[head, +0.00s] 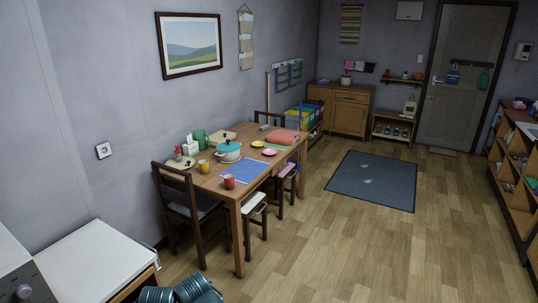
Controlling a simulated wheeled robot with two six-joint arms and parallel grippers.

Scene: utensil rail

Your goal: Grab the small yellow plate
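A small yellow plate (258,144) lies on the wooden dining table (246,195), toward its far half. A small pink dish (270,152) lies just in front and to the right of it. A teal-lidded pot (229,152) stands to its left. The plate is small at this distance, and I cannot tell whether anything is on it.
A yellow cup (204,167), a red mug (229,181) and a blue mat (241,171) are on the table. A chair (187,205) and stools (254,211) crowd its sides. A white-topped counter (95,262) stands near left. Open wooden floor (345,245) lies right of the table.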

